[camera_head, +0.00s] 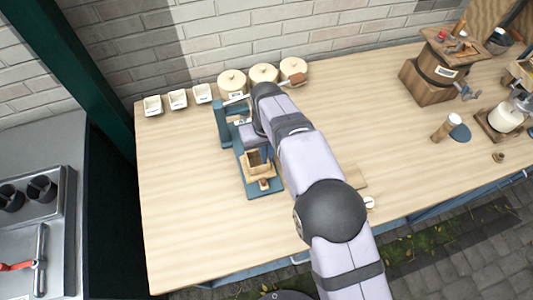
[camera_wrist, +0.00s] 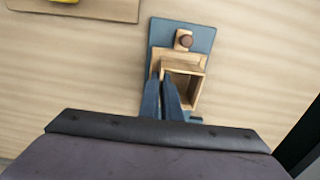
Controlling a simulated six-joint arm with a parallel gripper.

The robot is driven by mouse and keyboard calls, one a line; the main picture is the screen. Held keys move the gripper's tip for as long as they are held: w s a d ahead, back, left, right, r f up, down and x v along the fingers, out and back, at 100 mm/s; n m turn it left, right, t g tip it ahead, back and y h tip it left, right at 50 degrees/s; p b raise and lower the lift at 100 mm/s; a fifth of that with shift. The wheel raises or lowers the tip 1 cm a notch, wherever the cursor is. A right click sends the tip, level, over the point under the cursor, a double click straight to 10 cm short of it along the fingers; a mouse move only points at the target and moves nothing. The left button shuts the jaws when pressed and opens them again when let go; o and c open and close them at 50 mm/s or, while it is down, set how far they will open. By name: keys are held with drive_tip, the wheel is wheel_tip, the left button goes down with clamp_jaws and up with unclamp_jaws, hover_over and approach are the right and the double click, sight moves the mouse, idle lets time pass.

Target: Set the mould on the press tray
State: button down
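The mould (camera_wrist: 188,88) is a small open wooden box; in the head view (camera_head: 257,158) it is partly behind my arm. My gripper (camera_wrist: 162,82) has its two dark blue fingers close together at the box's left wall in the wrist view, apparently with that wall between them. The press tray (camera_wrist: 158,55) is a wooden tray with a knobbed handle on the blue press base (camera_head: 262,191). The mould is over the tray, turned slightly against it. Whether it touches the tray floor is hidden.
The blue press frame (camera_head: 222,124) stands behind the tray, close to my arm. Lidded cream crocks (camera_head: 232,82) and small white tubs (camera_head: 178,99) line the back. A wooden churn (camera_head: 437,70) stands at right. The table's left side is clear.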

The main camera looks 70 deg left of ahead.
drive_tip(key=shift+f, duration=0.3)
drive_tip(key=shift+r, duration=0.1)
idle(0.4)
drive_tip(key=c, duration=1.9)
unclamp_jaws()
drive_tip(key=c, duration=0.4)
drive_tip(key=shift+r, duration=0.1)
drive_tip(key=shift+r+p, duration=2.05)
drive_tip(key=shift+r, duration=0.95)
